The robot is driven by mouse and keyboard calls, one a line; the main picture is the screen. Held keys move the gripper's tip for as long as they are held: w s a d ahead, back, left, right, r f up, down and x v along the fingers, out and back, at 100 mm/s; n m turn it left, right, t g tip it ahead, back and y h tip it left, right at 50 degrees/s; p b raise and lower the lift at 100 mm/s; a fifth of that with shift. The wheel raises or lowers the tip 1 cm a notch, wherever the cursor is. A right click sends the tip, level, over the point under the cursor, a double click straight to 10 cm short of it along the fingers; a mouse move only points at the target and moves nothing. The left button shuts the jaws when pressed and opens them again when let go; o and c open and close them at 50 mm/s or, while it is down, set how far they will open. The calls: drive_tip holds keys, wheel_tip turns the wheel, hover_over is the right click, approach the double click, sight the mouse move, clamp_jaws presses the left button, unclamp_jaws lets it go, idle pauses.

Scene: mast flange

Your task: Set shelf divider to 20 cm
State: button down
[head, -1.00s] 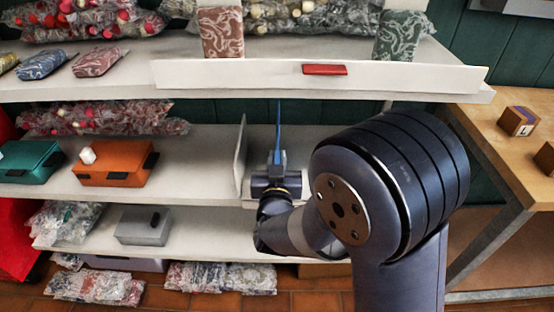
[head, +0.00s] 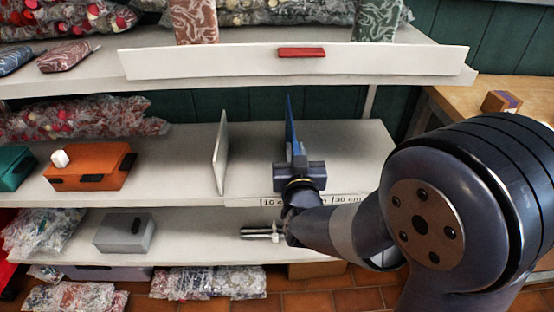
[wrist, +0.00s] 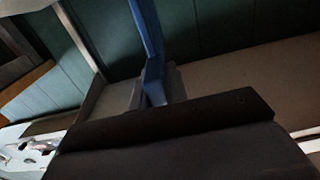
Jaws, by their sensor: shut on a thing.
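The blue shelf divider (head: 290,120) stands upright on the middle shelf, seen nearly edge-on. My gripper (head: 298,166) is shut on its front edge. In the wrist view the blue divider (wrist: 148,40) rises from the jaws, which are mostly hidden by the dark gripper body. A scale strip (head: 348,199) on the shelf's front edge shows a 10 mark, partly covered, left of my wrist and 30 cm right of it. The part between them is hidden behind my wrist, so the divider's exact reading cannot be told.
A white upright panel (head: 220,150) stands left of the blue divider, with bare shelf between. The shelf is clear to the right. The upper shelf's white front lip (head: 230,63) with a red tag runs above. An orange box (head: 88,167) sits farther left.

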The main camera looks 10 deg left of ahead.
drive_tip(key=shift+w+d, duration=0.15)
drive_tip(key=shift+d, duration=0.6)
drive_tip(key=c, duration=1.4)
unclamp_jaws()
drive_tip(key=shift+a, duration=0.1)
drive_tip(key=v, duration=1)
drive_tip(key=shift+s+p, duration=0.35)
drive_tip(key=shift+s, duration=0.05)
